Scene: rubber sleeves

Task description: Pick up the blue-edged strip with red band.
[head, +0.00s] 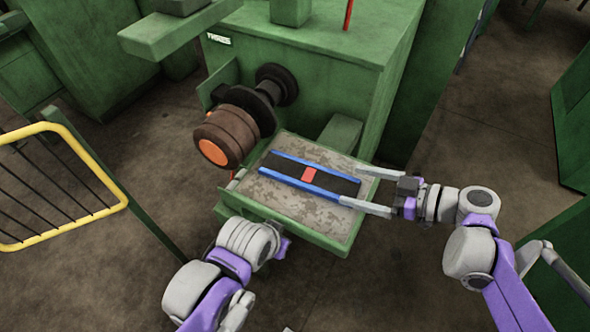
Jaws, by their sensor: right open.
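The blue-edged strip (283,170) is black with blue long edges and a red band (309,175) across it. It lies flat on the worn, grey top of the green tray (311,232). My right gripper (362,187) is open at the strip's right end, with one finger on each side of that end. Whether the fingers touch the strip, I cannot tell. My left arm is at the bottom, in front of the tray; the left gripper's fingers are hidden behind its own wrist.
A green machine (330,90) stands behind the tray. Its brown roller with an orange end (213,149) juts out at the tray's left. A yellow-framed rack (117,190) stands at the left.

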